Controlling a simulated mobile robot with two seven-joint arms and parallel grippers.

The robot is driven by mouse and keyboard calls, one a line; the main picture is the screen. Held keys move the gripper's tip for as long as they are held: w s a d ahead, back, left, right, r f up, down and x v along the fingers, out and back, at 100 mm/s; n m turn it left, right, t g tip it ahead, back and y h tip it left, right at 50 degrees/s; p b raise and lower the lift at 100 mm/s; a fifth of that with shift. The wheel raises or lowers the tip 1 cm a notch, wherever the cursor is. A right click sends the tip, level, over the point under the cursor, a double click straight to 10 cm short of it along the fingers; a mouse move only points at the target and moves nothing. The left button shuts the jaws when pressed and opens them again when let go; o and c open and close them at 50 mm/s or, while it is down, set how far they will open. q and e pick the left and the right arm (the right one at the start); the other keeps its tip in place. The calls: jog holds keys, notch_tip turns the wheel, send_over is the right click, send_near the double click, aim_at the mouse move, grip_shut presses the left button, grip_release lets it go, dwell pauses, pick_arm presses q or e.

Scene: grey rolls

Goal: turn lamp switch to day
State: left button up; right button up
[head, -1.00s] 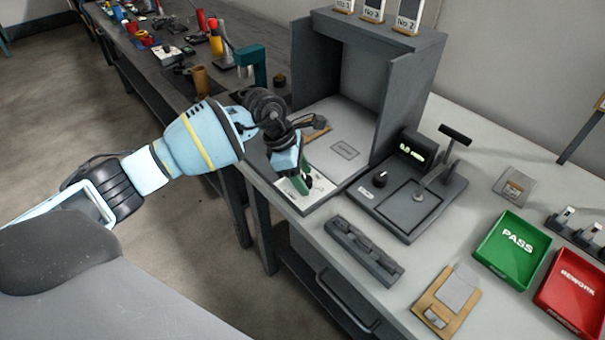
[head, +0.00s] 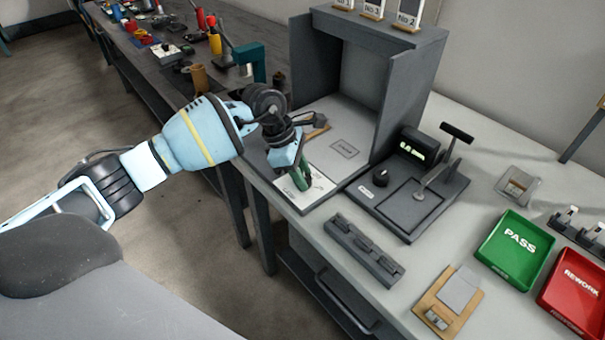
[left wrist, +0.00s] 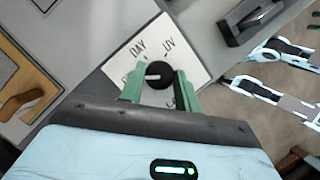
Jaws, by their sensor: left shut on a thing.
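The lamp switch is a round black knob (left wrist: 160,75) with a white pointer mark, on a white label plate (left wrist: 185,62). The plate also shows in the head view (head: 318,187), at the front of the grey lamp booth (head: 340,150). In the left wrist view, DAY is printed above left of the knob and UV above right. Other labels at left and below are partly hidden by the fingers. The white mark points left, below DAY. My left gripper (head: 301,178) has its green fingers shut on the knob, one on each side. My right gripper is not recognisable in either view.
A grey device with a lever (head: 425,185) stands right of the booth. A dark slotted block (head: 363,250) lies near the bench's front edge. A green PASS tray (head: 515,250) and a red REWORK tray (head: 577,290) are farther right. Cluttered tools fill the back bench (head: 150,65).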

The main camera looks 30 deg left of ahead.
pick_arm(q)
jog(key=shift+f+m+g+b, duration=0.15)
jog(key=shift+m+g+b, duration=0.15)
jog(key=shift+m+b, duration=0.4)
jog(key=m+g+b, duration=0.1)
jog(key=m+b, duration=0.1)
jog(key=m, duration=0.1)
jog(key=shift+w+m+b, duration=0.15)
jog(key=shift+m+b, duration=0.2)
jog(key=shift+m, duration=0.05)
jog(key=m+g+b, duration=0.1)
jog(key=m+b, duration=0.1)
jog(key=shift+w+m, duration=0.1)
jog(key=shift+m, duration=0.2)
jog(key=shift+m+g+y+b, duration=0.3)
jog(key=shift+m+g+b, duration=0.2)
jog(key=shift+m+b, duration=0.5)
jog(key=shift+m, duration=0.4)
jog(key=shift+r, duration=0.2)
jog(key=o, duration=1)
jog(key=shift+c, duration=0.2)
